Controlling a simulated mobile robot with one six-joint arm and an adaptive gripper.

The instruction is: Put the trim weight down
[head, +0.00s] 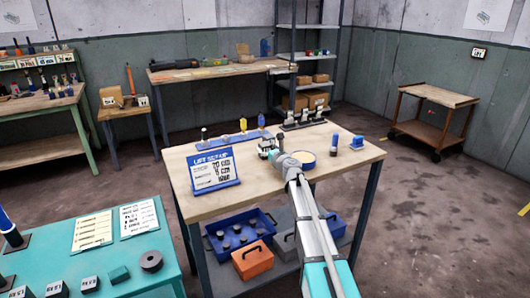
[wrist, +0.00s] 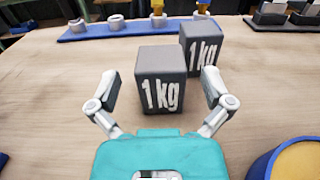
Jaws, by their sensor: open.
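A grey block marked 1 kg (wrist: 160,82) stands upright on the wooden tabletop in the wrist view. My gripper (wrist: 160,92) is open, with one finger on each side of this block and visible gaps between. A second grey 1 kg block (wrist: 201,46) stands just behind it to the right. In the head view my gripper (head: 270,148) is over the middle of the workbench (head: 335,180). The blocks are too small and too covered by my arm to tell apart there.
A blue rail (head: 235,138) with upright pegs lies behind the blocks. A round blue-rimmed dish with a yellowish top (wrist: 298,160) is at the right. A blue sign (head: 214,170) stands at the left of the bench.

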